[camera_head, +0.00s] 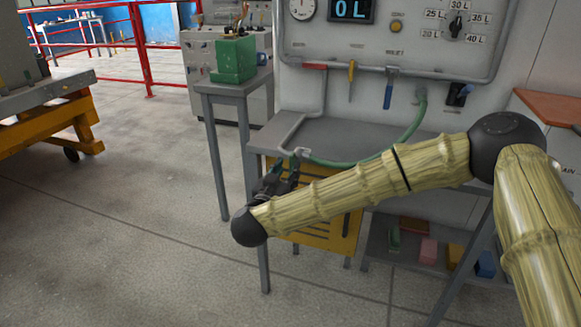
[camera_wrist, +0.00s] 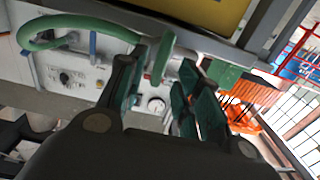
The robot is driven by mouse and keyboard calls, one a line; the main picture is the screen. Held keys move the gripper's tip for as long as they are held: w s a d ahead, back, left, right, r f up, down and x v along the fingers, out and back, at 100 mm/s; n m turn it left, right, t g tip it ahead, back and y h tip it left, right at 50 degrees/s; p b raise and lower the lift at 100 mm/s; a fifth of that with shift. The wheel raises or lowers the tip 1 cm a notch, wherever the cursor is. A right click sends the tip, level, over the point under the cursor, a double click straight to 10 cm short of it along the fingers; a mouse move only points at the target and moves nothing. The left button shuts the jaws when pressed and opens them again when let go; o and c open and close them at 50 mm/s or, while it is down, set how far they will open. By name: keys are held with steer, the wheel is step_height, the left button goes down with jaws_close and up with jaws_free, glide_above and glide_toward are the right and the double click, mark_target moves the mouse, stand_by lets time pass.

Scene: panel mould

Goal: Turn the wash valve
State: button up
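The panel carries levers in a row: a red lever (camera_head: 314,66) lying level, a yellow lever (camera_head: 351,80) and a blue lever (camera_head: 389,88) pointing down. Their labels are too small to read, so I cannot tell which is the wash valve. The blue lever also shows in the wrist view (camera_wrist: 92,44). My gripper (camera_head: 287,172) is low at the bench's left front corner, well below and apart from the levers. In the wrist view its fingers (camera_wrist: 162,85) are spread, with the panel visible between them. A green hose (camera_head: 408,134) ends close to the fingers; whether they touch is unclear.
The grey bench (camera_head: 340,133) stands under the panel, with a yellow drawer front (camera_head: 318,236) and a low shelf with coloured blocks. A side table with a green box (camera_head: 234,60) stands left. Above are a gauge (camera_head: 302,8), a display and a selector knob (camera_head: 455,27).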

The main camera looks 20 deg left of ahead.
mark_target(291, 165)
steer(key=shift+w, duration=1.5)
jaws_close()
